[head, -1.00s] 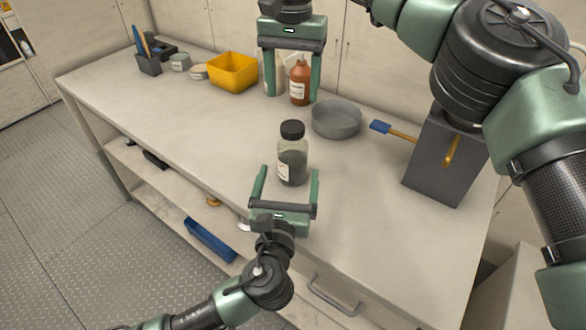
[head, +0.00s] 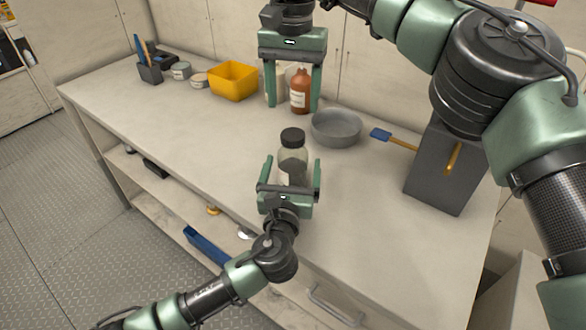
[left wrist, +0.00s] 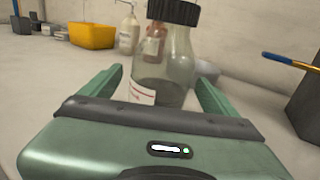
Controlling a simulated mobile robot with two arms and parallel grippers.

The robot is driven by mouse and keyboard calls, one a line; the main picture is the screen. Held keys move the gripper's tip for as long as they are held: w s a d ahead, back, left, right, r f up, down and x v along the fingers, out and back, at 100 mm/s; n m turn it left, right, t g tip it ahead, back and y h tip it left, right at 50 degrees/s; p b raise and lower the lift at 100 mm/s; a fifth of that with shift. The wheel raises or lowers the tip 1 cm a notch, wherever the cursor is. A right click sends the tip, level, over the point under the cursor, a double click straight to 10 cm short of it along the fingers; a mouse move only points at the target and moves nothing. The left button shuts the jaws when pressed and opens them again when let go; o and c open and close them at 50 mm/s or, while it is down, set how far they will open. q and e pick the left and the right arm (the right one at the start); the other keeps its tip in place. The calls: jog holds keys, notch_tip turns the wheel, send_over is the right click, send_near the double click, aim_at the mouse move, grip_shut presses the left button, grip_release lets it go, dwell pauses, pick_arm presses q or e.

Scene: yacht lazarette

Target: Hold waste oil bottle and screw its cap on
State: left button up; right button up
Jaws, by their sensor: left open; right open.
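The waste oil bottle (head: 291,160) is clear with dark contents and a pale label, upright on the worktop. A black cap (head: 292,136) sits on its neck; I cannot tell how tight it is. In the left wrist view, the bottle (left wrist: 176,66) stands ahead, with its cap (left wrist: 173,12) at the top edge. My left gripper (head: 292,165) is open and low, its fingers on either side of the bottle and not visibly closed on it. My right gripper (head: 294,106) is open and empty, pointing down, above and behind the bottle in the picture.
A brown bottle (head: 300,92) shows between my right fingers. A grey round pan (head: 336,128) is right of the oil bottle. A grey block (head: 438,180) with brushes stands further right. A yellow bin (head: 233,82) is back left. The front-left worktop is clear.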

aim_at(293, 134)
pick_arm(q)
jog(key=shift+w, duration=0.55)
grip_shut()
pick_arm(e)
jog(key=m, duration=0.5)
jog(key=shift+m, duration=0.4)
jog(key=m, duration=0.3)
jog(key=shift+m, duration=0.4)
jog(key=m, duration=0.8)
jog(key=shift+m, duration=0.3)
jog(key=shift+f, duration=4)
